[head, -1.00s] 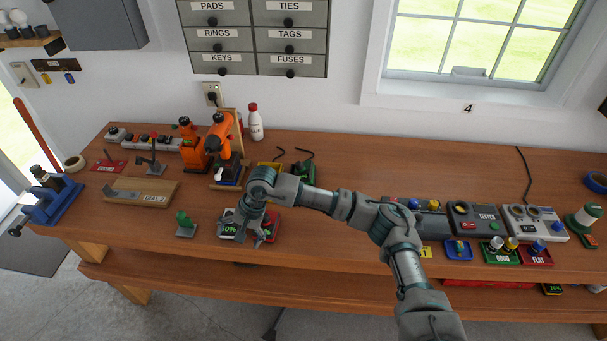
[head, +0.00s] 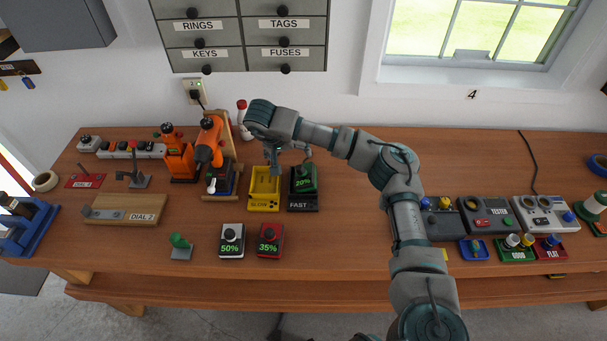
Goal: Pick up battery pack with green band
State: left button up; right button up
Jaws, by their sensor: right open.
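A battery pack with green sides (head: 304,180) sits in the black charger marked FAST (head: 304,205); its display reads 20%. My right gripper (head: 276,162) points down above the yellow charger marked SLOW (head: 264,190), just left of the green pack. It is open and holds nothing that I can see. A white-banded pack (head: 231,241) reading 50% and a red-banded pack (head: 269,241) reading 35% stand near the bench front. The yellow charger appears empty. My left gripper is not in view.
Orange drills (head: 206,149) stand left of the chargers. A green-capped stand (head: 180,247) and a wooden board marked DIAL 2 (head: 122,210) lie further left. Testers (head: 487,215) and small trays are at right. The bench (head: 345,230) is clear right of the packs.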

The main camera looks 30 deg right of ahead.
aim_at(300, 169)
jog(key=x, duration=0.6)
jog(key=shift+w+a+f, duration=0.1)
jog(key=shift+f, duration=0.1)
jog(key=x, duration=0.2)
jog(key=shift+w+f+p, duration=0.1)
jog(key=shift+f+p, duration=0.15)
jog(key=shift+p, duration=0.05)
jog(key=shift+d+f, duration=0.3)
jog(key=shift+f, duration=0.05)
jog(key=x, duration=0.3)
jog(key=shift+d+f+p, duration=0.15)
jog(key=shift+f+p, duration=0.2)
jog(key=shift+p, duration=0.05)
jog(key=shift+d+f, duration=0.1)
jog(key=shift+f, duration=0.2)
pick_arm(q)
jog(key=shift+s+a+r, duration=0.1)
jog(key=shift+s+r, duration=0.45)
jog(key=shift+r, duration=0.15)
pick_arm(e)
jog(key=c, duration=1.7)
jog(key=shift+r, duration=0.15)
